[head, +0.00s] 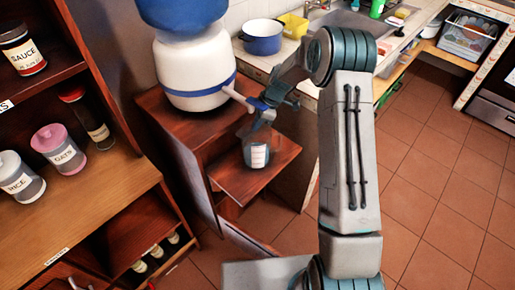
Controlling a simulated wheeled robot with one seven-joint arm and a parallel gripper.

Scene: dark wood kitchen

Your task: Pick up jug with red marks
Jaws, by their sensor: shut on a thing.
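A small clear jug (257,153) with a pale marked panel on its side is at the pull-out wooden shelf below the water dispenser. I cannot make out red on its marks at this size. My gripper (263,119) comes down from the upper right and is shut on the jug near its top. The jug looks upright. I cannot tell whether its base touches the shelf. The fingertips are partly hidden and blend with the jug's rim.
The white and blue water dispenser (193,68) stands on a wooden cabinet, its tap close to my gripper. The shelf (225,174) is bare around the jug. A blue pot (263,44) is on the counter behind. Wooden racks with jars (24,181) stand left. The tiled floor at right is clear.

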